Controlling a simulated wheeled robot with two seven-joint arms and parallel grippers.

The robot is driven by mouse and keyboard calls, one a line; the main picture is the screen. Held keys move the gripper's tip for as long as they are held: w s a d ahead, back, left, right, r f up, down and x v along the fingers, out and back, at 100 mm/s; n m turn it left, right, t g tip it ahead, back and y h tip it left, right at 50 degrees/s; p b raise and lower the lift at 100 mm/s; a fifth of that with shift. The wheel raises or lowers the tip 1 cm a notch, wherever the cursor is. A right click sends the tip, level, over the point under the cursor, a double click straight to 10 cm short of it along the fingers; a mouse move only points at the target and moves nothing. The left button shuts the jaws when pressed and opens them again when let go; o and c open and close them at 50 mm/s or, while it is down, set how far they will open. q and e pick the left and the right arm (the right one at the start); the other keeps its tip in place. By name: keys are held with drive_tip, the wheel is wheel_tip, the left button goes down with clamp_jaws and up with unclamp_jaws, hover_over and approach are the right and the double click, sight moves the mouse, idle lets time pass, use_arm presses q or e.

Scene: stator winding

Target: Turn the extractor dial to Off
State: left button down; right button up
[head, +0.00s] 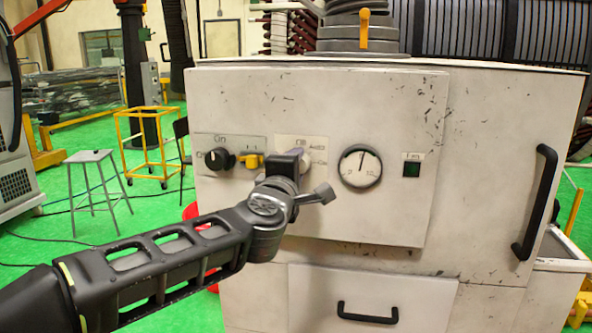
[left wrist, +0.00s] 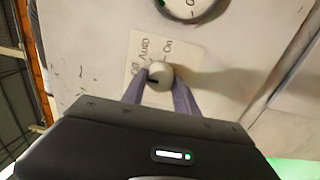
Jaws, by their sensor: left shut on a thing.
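The extractor dial (left wrist: 160,75) is a pale round knob with a dark mark, on the white cabinet front. Its label plate (left wrist: 152,52) carries Off, a middle word I cannot read surely, and On. The mark faces the lower left in the left wrist view; I cannot tell exactly which setting it indicates. My left gripper (left wrist: 161,88) is shut on the dial, one finger on each side. In the head view my left gripper (head: 300,158) covers most of the dial, and the label plate (head: 318,145) shows beside it. My right gripper is not in view.
On the same panel are a black knob (head: 219,159), a yellow switch (head: 251,161), a round gauge (head: 360,166) and a dark green button (head: 412,169). A black door handle (head: 535,203) and a drawer handle (head: 367,312) stick out. A stool (head: 92,157) stands left.

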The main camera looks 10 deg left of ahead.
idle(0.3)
use_arm(q)
drive_tip(key=c, duration=0.9)
unclamp_jaws()
drive_tip(key=shift+c, duration=0.2)
drive_tip(key=s, duration=0.7)
drive_tip(key=shift+s, duration=0.4)
